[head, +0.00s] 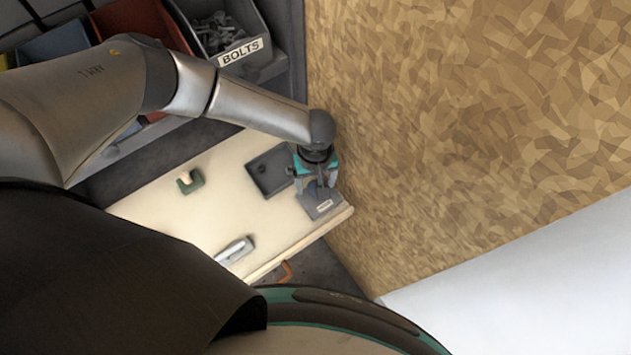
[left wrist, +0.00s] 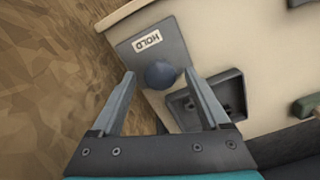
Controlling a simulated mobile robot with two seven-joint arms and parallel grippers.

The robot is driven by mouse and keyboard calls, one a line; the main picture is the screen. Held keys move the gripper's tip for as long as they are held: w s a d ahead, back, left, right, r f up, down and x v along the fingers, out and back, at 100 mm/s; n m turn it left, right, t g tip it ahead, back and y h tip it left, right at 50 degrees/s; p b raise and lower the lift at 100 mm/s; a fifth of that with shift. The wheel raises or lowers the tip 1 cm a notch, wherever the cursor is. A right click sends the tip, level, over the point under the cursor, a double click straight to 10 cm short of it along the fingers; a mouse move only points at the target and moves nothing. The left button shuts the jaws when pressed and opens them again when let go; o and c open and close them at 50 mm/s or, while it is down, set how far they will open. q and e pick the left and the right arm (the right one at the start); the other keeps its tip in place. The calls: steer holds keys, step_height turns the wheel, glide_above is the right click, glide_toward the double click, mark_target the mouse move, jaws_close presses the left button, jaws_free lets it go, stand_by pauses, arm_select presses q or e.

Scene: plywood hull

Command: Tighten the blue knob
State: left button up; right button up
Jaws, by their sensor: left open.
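The blue knob (left wrist: 161,75) sits on a grey plate (left wrist: 176,43) with a white HOLD label. In the left wrist view it lies between and just beyond my left gripper's (left wrist: 160,82) two open fingers, closer to the right one. Whether a finger touches it I cannot tell. In the head view my left gripper (head: 318,185) is over the grey plate (head: 322,206) near the right end of the pale bench, and the knob is mostly hidden behind the fingers. My right gripper is not in view.
A dark tray (head: 270,171) lies close beside the plate. A green block with a pale top (head: 189,181) and a silver-grey handled tool (head: 235,250) lie on the bench (head: 215,215). A plywood wall (head: 450,130) rises close to the right. A BOLTS bin (head: 240,52) stands behind.

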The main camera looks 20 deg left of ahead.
arm_select(q)
jaws_close()
stand_by(0.5)
